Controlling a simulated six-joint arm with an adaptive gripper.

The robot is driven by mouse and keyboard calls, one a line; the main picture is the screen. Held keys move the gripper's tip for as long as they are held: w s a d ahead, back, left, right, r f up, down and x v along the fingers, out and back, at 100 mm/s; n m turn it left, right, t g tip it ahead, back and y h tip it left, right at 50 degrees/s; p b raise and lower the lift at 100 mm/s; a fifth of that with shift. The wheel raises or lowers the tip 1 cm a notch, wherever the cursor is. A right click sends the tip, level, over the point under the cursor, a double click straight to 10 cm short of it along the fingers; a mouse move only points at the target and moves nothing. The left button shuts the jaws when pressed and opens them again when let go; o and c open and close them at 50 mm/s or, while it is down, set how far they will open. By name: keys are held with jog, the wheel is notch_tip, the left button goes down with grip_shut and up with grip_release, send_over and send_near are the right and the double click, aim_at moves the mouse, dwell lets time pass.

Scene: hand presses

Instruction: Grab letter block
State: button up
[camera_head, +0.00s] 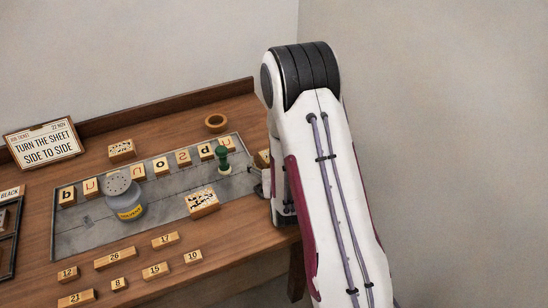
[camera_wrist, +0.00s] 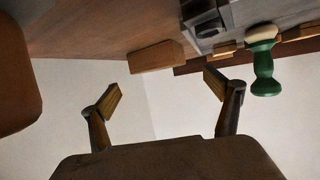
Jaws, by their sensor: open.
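Wooden letter blocks stand in a row along the grey metal plate (camera_head: 75,240) in the head view, among them a "b" block (camera_head: 68,195), an "o" block (camera_head: 160,164) and an "s" block (camera_head: 183,158). My gripper (camera_wrist: 163,80) is open and empty in the wrist view, its two fingers spread wide. A plain wooden block (camera_wrist: 155,56) shows beyond the fingertips, apart from them; no letter is visible on it. In the head view my arm hides most of the gripper, at the plate's right end. A wooden block (camera_head: 262,158) there is partly hidden by my arm.
A green-handled tool (camera_head: 223,160) stands near the row's right end; it also shows in the wrist view (camera_wrist: 263,72). A grey shaker jar (camera_head: 124,200), dotted blocks (camera_head: 202,202), a small wooden ring (camera_head: 215,123), and several numbered blocks (camera_head: 122,257) occupy the table. A sign (camera_head: 43,142) stands at left.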

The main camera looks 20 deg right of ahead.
jog(key=shift+f+x, duration=0.15)
jog(key=shift+x, duration=0.9)
jog(key=shift+f+x, duration=0.2)
jog(key=shift+x, duration=0.8)
jog(key=shift+s, duration=0.1)
jog(key=c, duration=1.4)
